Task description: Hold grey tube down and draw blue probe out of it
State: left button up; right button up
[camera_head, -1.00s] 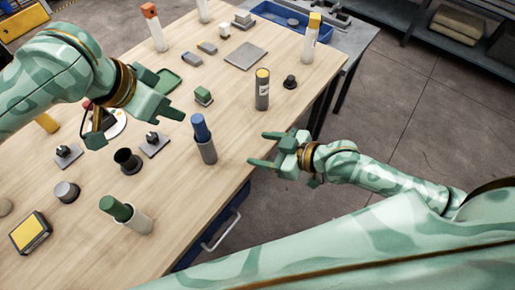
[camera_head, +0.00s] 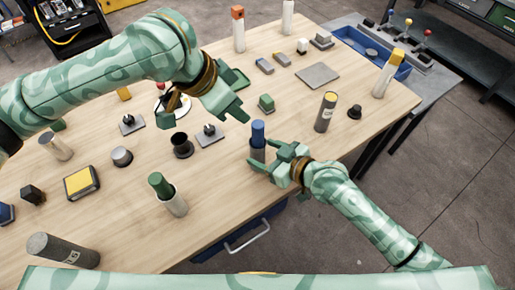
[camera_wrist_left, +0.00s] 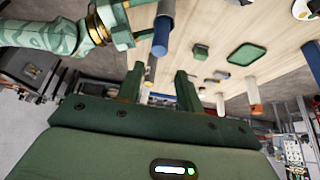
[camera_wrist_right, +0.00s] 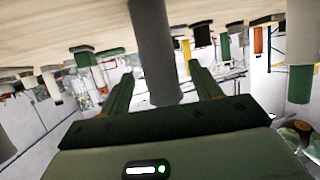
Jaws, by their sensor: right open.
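The grey tube (camera_head: 257,154) stands upright near the table's front edge. The blue probe (camera_head: 257,131) sticks up out of its top. My right gripper (camera_head: 265,157) is open with its fingers beside the tube. In the right wrist view the tube (camera_wrist_right: 155,50) stands between the spread fingers; contact is not clear. My left gripper (camera_head: 228,103) is open and empty, above the table, left of and higher than the probe. In the left wrist view the probe (camera_wrist_left: 161,36) is ahead of the spread fingers, apart from them. The probe's lower part is hidden inside the tube.
A grey tube with a green top (camera_head: 168,193) stands to the left. A dark cup (camera_head: 181,146) and a small clip stand (camera_head: 209,134) are left of the probe. A grey cylinder with a yellow top (camera_head: 326,112) and a green block (camera_head: 266,103) are behind.

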aim_at(264, 153)
jog(key=shift+x, duration=1.7)
jog(key=shift+c, duration=0.3)
